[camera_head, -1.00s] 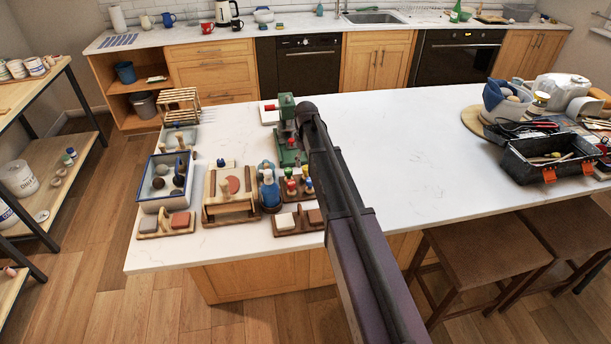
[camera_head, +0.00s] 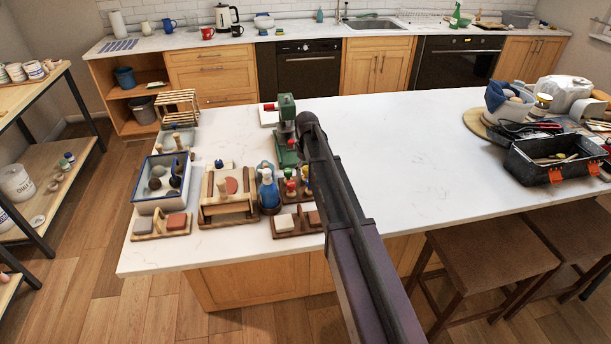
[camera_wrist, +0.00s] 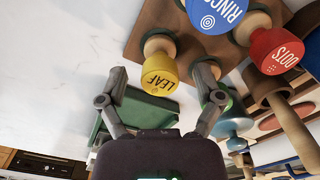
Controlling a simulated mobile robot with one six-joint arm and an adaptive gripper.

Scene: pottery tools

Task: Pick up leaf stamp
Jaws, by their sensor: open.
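The leaf stamp (camera_wrist: 160,78) has a yellow cap marked LEAF and a pale wooden handle. In the wrist view it stands by a brown wooden rack (camera_wrist: 150,18), between the two spread fingers of my gripper (camera_wrist: 160,70). The fingers are open, one on each side, with visible gaps to the cap. I cannot tell how far its depth differs from the fingertips. The blue RINGS stamp (camera_wrist: 217,14) and red DOTS stamp (camera_wrist: 276,51) are to its right. A green cap is partly hidden behind the right finger. In the head view my arm hides my gripper.
A green press (camera_head: 287,135) stands behind the stamps. A blue bottle (camera_head: 268,190), a wooden frame (camera_head: 228,212) and a blue-white tray (camera_head: 146,205) crowd the left. A black toolbox (camera_head: 530,175) is far right. The middle counter (camera_head: 430,160) is clear.

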